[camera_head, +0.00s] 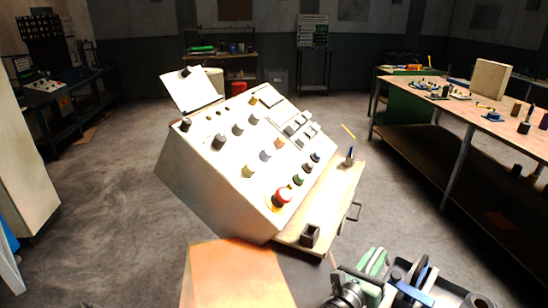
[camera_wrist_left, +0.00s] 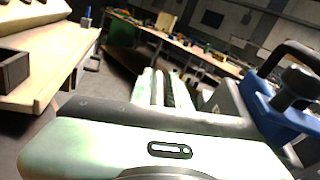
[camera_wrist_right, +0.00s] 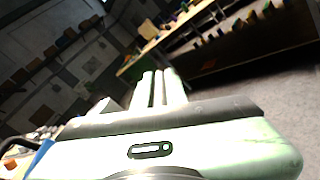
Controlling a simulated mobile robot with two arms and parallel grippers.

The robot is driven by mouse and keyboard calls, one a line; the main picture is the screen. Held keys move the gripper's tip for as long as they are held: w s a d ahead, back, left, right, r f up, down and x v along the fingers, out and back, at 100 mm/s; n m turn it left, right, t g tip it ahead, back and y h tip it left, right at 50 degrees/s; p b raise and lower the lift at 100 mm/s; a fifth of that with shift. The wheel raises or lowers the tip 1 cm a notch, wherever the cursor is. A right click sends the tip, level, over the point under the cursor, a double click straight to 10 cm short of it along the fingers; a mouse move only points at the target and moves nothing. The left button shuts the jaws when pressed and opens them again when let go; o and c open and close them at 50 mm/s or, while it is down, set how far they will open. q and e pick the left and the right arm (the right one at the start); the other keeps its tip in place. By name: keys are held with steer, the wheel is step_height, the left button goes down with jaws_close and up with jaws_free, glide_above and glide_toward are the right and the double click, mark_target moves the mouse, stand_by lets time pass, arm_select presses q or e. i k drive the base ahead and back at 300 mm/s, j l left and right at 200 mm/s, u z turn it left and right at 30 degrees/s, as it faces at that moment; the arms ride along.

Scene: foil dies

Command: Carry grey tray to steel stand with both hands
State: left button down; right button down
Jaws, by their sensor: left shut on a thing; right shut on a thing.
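The grey tray (camera_head: 446,295) shows only in part at the bottom right of the head view, cut off by the frame edge. A blue and black tool-like object (camera_head: 414,283) is in it and also shows at the right of the left wrist view (camera_wrist_left: 278,110). My left gripper (camera_head: 376,262) is at the tray's left side, shut on the tray. My right gripper (camera_wrist_right: 160,88) shows only in its own wrist view, shut on the tray; the gripped edge is mostly hidden by the fingers. I cannot tell which thing is the steel stand.
A sloped control console (camera_head: 245,150) with knobs and a red button stands ahead, with a wooden ledge (camera_head: 335,195) on its right. A long workbench (camera_head: 455,92) with small parts is at the right. Open concrete floor (camera_head: 95,195) lies to the left.

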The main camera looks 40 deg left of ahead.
mark_target(256, 288)
steer(key=k+j, duration=0.1)
steer(key=j, duration=0.25)
steer(key=k+j, duration=0.15)
steer(key=j, duration=0.2)
steer(key=k+j+u, duration=0.1)
steer(key=j, duration=0.25)
steer(key=k+j, duration=0.1)
steer(key=j, duration=0.3)
steer(key=k+j, duration=0.1)
steer(key=j, duration=0.25)
